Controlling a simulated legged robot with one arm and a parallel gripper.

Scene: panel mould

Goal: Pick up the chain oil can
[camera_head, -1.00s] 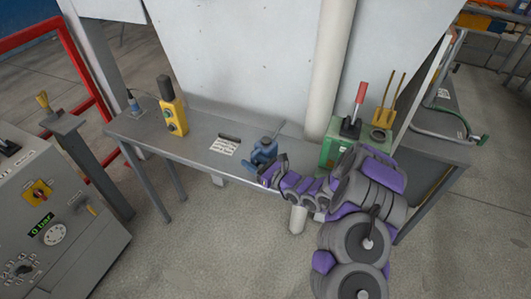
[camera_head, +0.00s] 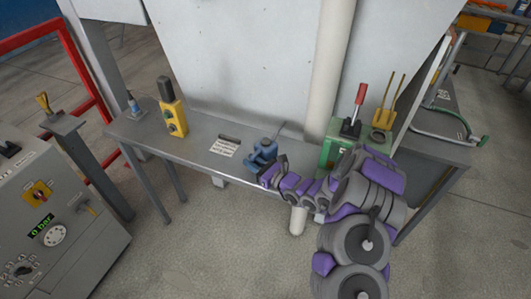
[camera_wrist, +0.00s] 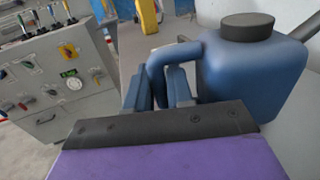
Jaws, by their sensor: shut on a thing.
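The chain oil can (camera_head: 266,148) is blue with a dark cap and a thin spout, and stands upright over the metal table, near its front edge in the head view. In the wrist view the can (camera_wrist: 250,62) fills the upper right, with its curved handle on the left side. My gripper (camera_wrist: 163,88) is shut on the can's handle, with a finger on each side of it. In the head view my gripper (camera_head: 264,168) meets the can from the front. Whether the can's base touches the table is hard to tell.
The metal table (camera_head: 200,150) also bears a yellow pendant control (camera_head: 173,108), a white label (camera_head: 224,147) and a green box with a red lever (camera_head: 335,146). A grey control panel (camera_head: 50,215) stands at the left.

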